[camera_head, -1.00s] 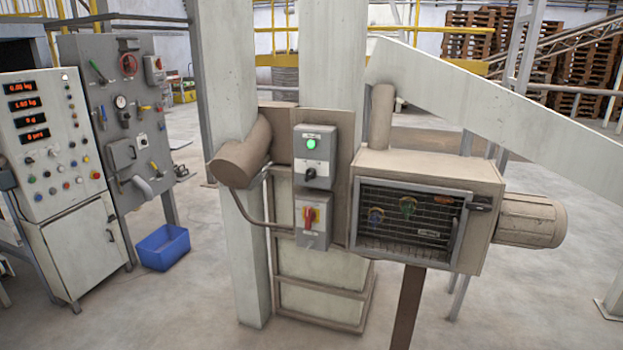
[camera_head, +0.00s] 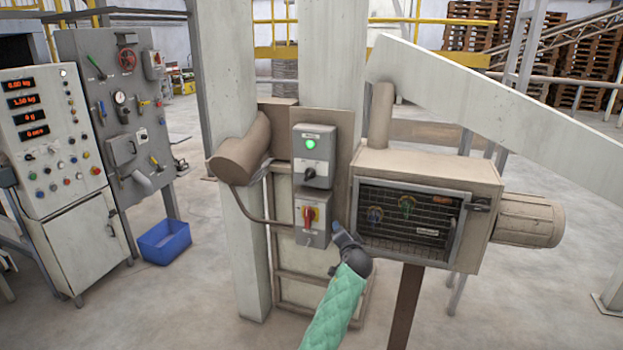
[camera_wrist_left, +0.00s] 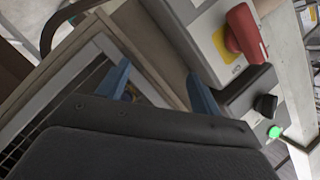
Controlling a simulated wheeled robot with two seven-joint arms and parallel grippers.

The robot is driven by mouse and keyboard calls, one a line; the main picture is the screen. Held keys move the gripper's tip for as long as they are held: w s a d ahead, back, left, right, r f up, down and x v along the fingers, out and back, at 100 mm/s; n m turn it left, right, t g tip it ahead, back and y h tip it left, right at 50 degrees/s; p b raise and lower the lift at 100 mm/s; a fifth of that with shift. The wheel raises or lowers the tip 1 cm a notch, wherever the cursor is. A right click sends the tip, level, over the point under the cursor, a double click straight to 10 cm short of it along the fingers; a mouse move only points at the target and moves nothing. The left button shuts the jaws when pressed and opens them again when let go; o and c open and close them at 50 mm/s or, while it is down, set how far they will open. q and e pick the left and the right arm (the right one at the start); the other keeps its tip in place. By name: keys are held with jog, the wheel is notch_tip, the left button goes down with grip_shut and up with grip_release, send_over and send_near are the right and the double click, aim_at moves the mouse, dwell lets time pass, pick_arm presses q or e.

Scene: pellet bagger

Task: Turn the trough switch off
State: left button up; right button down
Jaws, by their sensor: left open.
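Two grey switch boxes sit one above the other on a brown panel; their labels are too small to read. The upper box (camera_head: 326,145) has a lit green lamp (camera_head: 310,144) and a black rotary knob (camera_head: 309,174). The lower box (camera_head: 312,235) has a red handle (camera_head: 308,214) on a yellow plate. My left gripper (camera_head: 338,230) is just right of the lower box, apart from the handle. In the left wrist view its two blue fingers (camera_wrist_left: 162,85) are spread and empty; the red handle (camera_wrist_left: 247,32), black knob (camera_wrist_left: 265,106) and green lamp (camera_wrist_left: 274,132) lie to their right.
A meshed box (camera_head: 470,170) with knobs inside and a motor stands right of my gripper. A pale column (camera_head: 230,100) and bent pipe (camera_head: 240,155) stand left. Control cabinets (camera_head: 60,220) and a blue bin (camera_head: 150,250) are farther left.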

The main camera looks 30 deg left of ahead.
pick_arm(q)
jog(key=s+a+r+m+y, duration=0.25)
jog(key=a+r+y, duration=0.25)
jog(key=r, duration=0.4)
jog(key=m+y, duration=0.3)
jog(key=m, duration=0.3)
send_near(310, 177)
jog(key=a, duration=0.1)
jog(key=p+x, duration=0.3)
jog(key=x, duration=0.4)
jog(key=shift+w+d+p, duration=0.1)
jog(key=shift+w+p, duration=0.2)
jog(key=shift+p, duration=0.05)
jog(key=shift+w+a+r, duration=0.15)
jog(key=shift+w+a, duration=0.2)
jog(key=shift+a, duration=0.1)
pick_arm(e)
jog(key=s+d+f, duration=0.3)
jog(key=s+f, duration=0.4)
jog(key=s, duration=0.2)
jog(key=shift+s+f+t, duration=0.15)
jog(key=shift+f+t, duration=0.15)
jog(key=shift+d, duration=0.1)
pick_arm(q)
jog(key=c, duration=1)
